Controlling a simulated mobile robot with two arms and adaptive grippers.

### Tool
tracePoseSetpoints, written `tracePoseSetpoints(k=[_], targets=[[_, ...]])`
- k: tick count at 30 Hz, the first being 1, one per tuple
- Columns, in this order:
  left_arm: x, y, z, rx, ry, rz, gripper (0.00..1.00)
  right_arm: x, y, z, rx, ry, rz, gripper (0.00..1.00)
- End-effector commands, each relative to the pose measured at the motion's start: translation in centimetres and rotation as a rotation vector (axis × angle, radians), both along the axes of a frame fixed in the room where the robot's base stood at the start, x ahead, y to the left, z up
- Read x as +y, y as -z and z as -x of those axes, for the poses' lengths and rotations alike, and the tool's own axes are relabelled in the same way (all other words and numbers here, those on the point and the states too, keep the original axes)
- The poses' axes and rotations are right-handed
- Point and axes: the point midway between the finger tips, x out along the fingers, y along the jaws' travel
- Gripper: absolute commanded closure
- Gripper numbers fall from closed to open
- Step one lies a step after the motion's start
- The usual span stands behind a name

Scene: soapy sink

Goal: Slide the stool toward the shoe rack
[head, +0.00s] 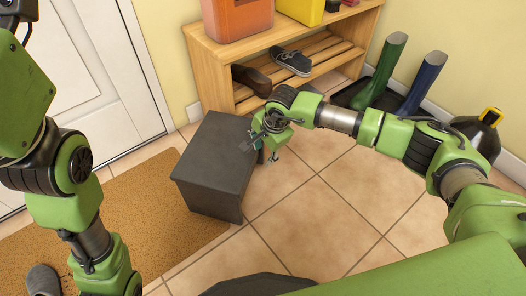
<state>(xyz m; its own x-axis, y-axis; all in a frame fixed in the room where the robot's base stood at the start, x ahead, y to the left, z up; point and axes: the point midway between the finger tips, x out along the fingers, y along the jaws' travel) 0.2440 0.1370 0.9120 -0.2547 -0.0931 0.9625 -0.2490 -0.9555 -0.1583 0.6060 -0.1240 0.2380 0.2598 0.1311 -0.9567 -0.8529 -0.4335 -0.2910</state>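The stool (215,150) is a dark grey, box-shaped piece standing on the tiled floor, partly on the brown mat, in the middle of the head view. The wooden shoe rack (212,62) stands just behind it against the wall, with a dark shoe and a grey shoe on its slatted shelf. My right gripper (260,146) is at the stool's right upper edge, overlapping it in the picture; whether it touches is unclear. Its fingers are small and partly hidden, so I cannot tell whether they are open or shut. My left arm comes down at the left; its gripper is not in view.
A brown mat (130,208) covers the floor at left, with a grey slipper (42,281) on it. A white door (95,75) is behind. Green and blue boots (420,82) stand in a black tray at right. Bare tiles lie right of the stool.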

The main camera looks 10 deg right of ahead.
Motion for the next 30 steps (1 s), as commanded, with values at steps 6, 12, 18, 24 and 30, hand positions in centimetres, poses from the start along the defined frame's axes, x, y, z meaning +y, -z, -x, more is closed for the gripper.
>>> tracePoseSetpoints(k=[6,12,18,24,30], targets=[[0.0,0.0,0.0,0.001,0.002,0.001,0.6,-0.8,-4.3,1.0,-0.005,0.002,0.001,0.53],[0.0,0.0,0.0,0.001,0.003,0.002,0.6,-1.4,-8.1,2.1,-0.005,0.003,0.005,0.53],[0.0,0.0,0.0,0.001,0.003,0.002,0.6,-1.8,-10.1,2.7,-0.002,0.005,0.004,0.53],[0.0,0.0,0.0,0.001,0.003,0.003,0.6,-1.8,-10.5,2.8,-0.001,0.006,0.006,0.53],[0.0,0.0,0.0,0.001,0.003,0.003,0.6,-1.8,-10.5,2.8,0.001,0.006,0.003,0.66]])
